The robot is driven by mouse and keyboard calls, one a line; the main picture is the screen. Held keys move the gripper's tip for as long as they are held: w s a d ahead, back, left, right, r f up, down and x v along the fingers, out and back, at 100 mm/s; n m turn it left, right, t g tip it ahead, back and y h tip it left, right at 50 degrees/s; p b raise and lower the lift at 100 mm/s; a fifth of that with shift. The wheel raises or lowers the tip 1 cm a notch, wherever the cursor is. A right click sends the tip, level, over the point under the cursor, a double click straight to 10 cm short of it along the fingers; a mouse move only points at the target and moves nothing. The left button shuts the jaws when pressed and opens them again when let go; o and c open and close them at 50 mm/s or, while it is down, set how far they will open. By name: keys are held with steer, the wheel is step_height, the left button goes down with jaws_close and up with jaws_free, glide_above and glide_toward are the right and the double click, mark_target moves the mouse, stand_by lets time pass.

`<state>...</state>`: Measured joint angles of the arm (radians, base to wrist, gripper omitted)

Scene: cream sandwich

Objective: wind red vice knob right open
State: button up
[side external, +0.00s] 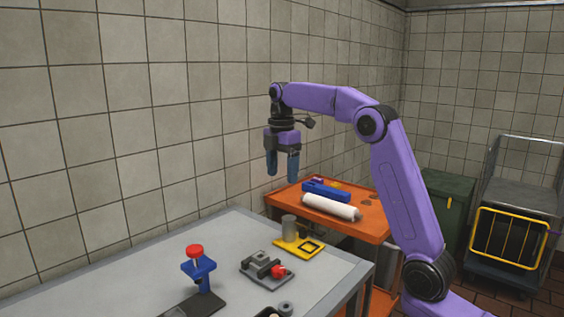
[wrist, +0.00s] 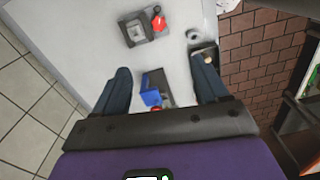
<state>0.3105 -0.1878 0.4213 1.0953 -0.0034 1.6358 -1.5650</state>
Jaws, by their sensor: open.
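A small grey vice (side external: 258,264) on a flat grey base sits on the grey table, with a red knob (side external: 279,271) on its right side. In the wrist view the vice (wrist: 137,31) lies near the top, beyond my fingertips, and its red knob (wrist: 158,23) faces right. My gripper (side external: 282,178) is open and empty, pointing down, high above the table and apart from the vice. In the wrist view the gap between my fingers (wrist: 160,66) holds nothing. How far the vice jaws are apart is too small to tell.
A blue stand (side external: 203,271) with a red top stands left of the vice. A yellow tray (side external: 314,252) and grey cylinder (side external: 289,226) are behind it. A grey ring (side external: 286,308) lies in front. An orange cart (side external: 371,228) holds a white roll (side external: 330,207). A tiled wall is close behind.

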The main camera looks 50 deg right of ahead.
steer(key=shift+r, duration=1.2)
steer(key=m, duration=1.3)
glide_toward(280, 269)
step_height(280, 269, down, 9)
steer(key=shift+s+r, duration=0.2)
steer(key=c, duration=1.1)
